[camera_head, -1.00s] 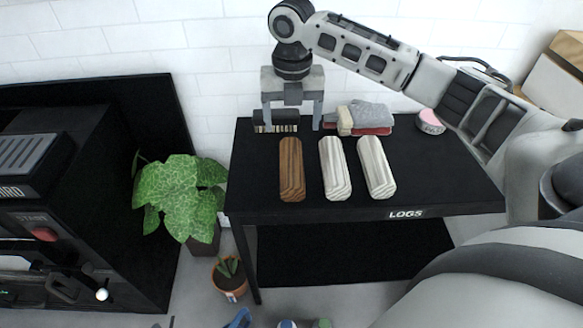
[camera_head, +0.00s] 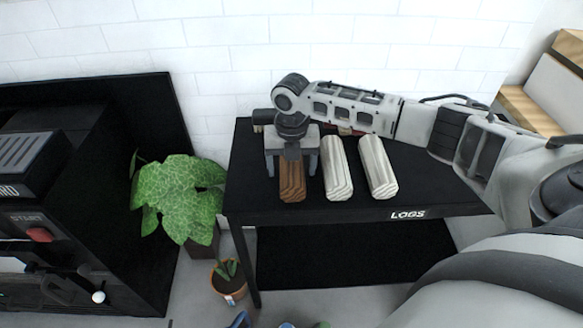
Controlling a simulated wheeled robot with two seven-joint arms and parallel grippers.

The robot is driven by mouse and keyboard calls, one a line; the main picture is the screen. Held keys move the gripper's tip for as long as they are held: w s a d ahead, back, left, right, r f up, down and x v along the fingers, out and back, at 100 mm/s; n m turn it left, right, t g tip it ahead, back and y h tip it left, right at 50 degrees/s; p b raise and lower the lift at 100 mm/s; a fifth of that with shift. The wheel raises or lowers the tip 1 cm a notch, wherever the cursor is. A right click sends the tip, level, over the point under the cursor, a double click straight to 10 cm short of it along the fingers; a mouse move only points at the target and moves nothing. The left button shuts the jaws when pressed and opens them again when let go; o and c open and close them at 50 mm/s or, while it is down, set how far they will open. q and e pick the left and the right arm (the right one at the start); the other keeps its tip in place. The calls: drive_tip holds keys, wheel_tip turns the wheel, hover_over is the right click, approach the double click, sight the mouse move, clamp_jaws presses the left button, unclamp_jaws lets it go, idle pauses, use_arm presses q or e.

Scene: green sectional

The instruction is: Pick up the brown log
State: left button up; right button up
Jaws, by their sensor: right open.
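The brown log (camera_head: 292,186) lies on the black table (camera_head: 345,212) labelled LOGS, at the left of a row of logs. My right gripper (camera_head: 291,172) is over the brown log and open, with one finger on each side of it. The gripper hides the log's far part. I cannot tell whether the fingers touch the log. My left gripper does not show.
Two pale logs, a middle one (camera_head: 336,170) and a right one (camera_head: 378,170), lie close to the right. A leafy green plant (camera_head: 180,195) stands left of the table. A white brick wall (camera_head: 300,60) is behind. A black machine (camera_head: 60,160) stands at the left.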

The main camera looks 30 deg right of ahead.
drive_tip(key=c, duration=1.1)
drive_tip(key=shift+c, duration=0.7)
drive_tip(key=shift+r, duration=0.1)
